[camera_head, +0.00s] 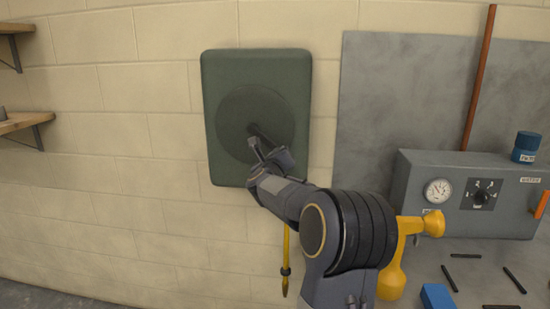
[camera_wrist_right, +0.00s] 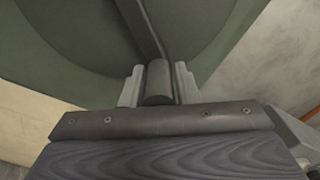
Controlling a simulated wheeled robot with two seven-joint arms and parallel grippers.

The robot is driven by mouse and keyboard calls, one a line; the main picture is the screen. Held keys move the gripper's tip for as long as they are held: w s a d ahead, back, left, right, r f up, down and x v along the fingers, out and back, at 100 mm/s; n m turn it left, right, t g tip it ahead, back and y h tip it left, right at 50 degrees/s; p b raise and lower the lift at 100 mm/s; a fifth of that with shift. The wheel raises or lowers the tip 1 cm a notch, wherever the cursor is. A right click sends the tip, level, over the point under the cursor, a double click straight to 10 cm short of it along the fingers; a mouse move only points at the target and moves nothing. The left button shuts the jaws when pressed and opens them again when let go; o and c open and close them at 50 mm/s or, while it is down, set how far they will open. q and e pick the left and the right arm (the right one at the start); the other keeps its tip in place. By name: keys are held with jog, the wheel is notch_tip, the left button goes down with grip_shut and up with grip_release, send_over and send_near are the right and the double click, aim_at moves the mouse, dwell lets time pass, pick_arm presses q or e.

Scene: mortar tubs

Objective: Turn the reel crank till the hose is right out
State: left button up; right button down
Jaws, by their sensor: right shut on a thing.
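The hose reel (camera_head: 222,85) is a dark green box with a round disc, fixed on the block wall. Its crank arm runs from the disc's middle to a dark handle (camera_wrist_right: 158,82), seen in the right wrist view. My right gripper (camera_wrist_right: 158,88) is shut on this handle, one finger on each side. In the head view the right gripper (camera_head: 262,150) is in front of the disc and hides most of the crank. A yellow hose (camera_head: 286,255) hangs below the reel, with a dark fitting near its lower end. My left gripper is not in view.
A grey control box (camera_head: 415,190) with a gauge and dial stands at the right, a blue jar (camera_head: 526,147) on top. A yellow tool (camera_head: 392,275) is partly behind my right arm. Dark sticks lie on the bench. Shelves (camera_head: 22,123) are at the far left.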

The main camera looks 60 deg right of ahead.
jog(key=shift+s+d+r, duration=0.1)
jog(key=shift+s+r, duration=0.05)
jog(key=shift+r, duration=0.3)
jog(key=c, duration=1.2)
grip_release()
jog(key=shift+f, duration=0.1)
jog(key=shift+f, duration=0.1)
jog(key=shift+a, duration=0.5)
jog(key=b+v, duration=0.1)
jog(key=v, duration=0.6)
jog(key=shift+s, duration=0.1)
